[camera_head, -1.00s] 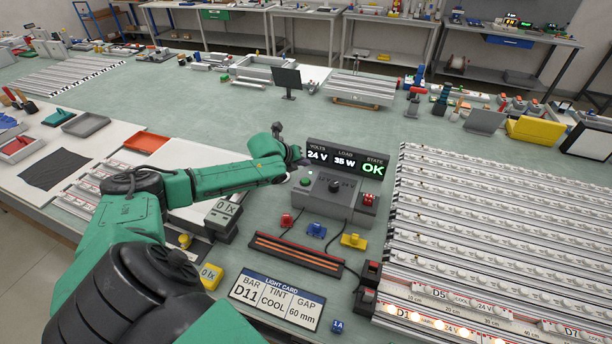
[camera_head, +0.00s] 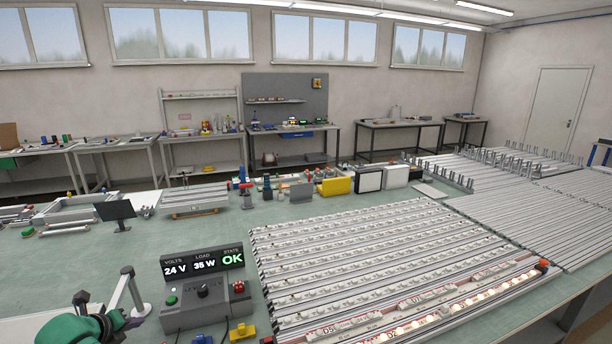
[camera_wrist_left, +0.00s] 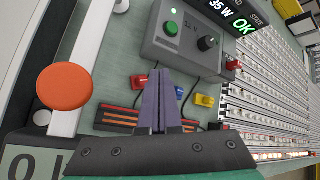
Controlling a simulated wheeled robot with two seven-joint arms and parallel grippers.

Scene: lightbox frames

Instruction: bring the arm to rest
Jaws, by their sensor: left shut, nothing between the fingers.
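My left gripper (camera_wrist_left: 160,100) is shut and empty in the left wrist view, its two fingers together above the bench. In the head view only part of my left arm, with dark parts at its end (camera_head: 117,320), shows at the bottom left. The grey control box (camera_head: 205,292) stands just right of it; its display (camera_head: 202,262) reads 24 V, 35 W and OK. The box also shows beyond the fingertips in the left wrist view (camera_wrist_left: 185,45). My right gripper is out of view.
A yellow block (camera_head: 242,332) and a blue block (camera_head: 202,340) lie in front of the box. Rows of light bars (camera_head: 350,250) fill the right, the front one lit. An orange disc (camera_wrist_left: 64,87) is left of my fingers. A small monitor (camera_head: 116,211) stands behind.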

